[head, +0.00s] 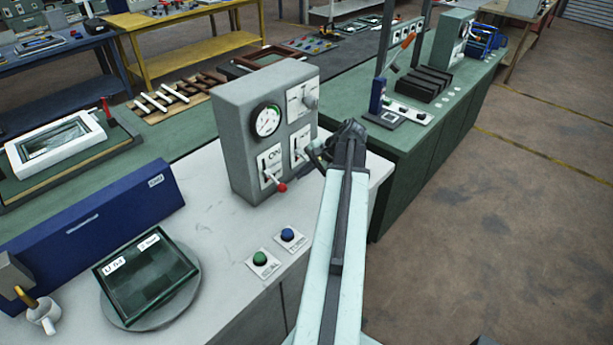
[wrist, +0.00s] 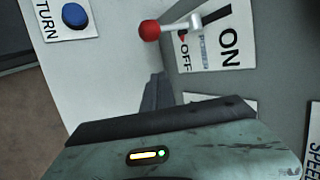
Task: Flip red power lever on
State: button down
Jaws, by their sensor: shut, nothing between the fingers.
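The red-knobbed power lever (head: 282,187) sticks out from the lower left of the front of a grey control box (head: 240,135). Its stem angles down and outward, with the knob low. In the wrist view the red knob (wrist: 149,30) and metal stem stand beside the OFF end of a white plate (wrist: 222,45) marked ON and OFF. My gripper (head: 313,158) is to the right of the lever in the head view, in front of the box. In the wrist view its dark fingers (wrist: 155,93) are together and empty, apart from the knob.
A gauge (head: 266,120), a dial (head: 311,101) and a second switch plate (head: 297,146) are on the box. Green (head: 260,258) and blue (head: 288,235) buttons sit on the white bench before it. A dark display box (head: 145,270) stands at left.

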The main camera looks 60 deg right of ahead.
aim_at(282, 188)
jog(key=b+x, duration=0.1)
jog(key=x, duration=0.1)
jog(key=b+x, duration=0.1)
jog(key=x, duration=0.1)
jog(key=shift+f+b, duration=0.35)
jog(key=shift+f, duration=0.1)
jog(key=a, duration=0.1)
jog(key=a+r+p, duration=0.2)
jog(key=shift+s+a+r, duration=0.1)
jog(key=shift+s+a, duration=0.15)
jog(key=shift+a, duration=0.05)
jog(key=shift+d, duration=0.1)
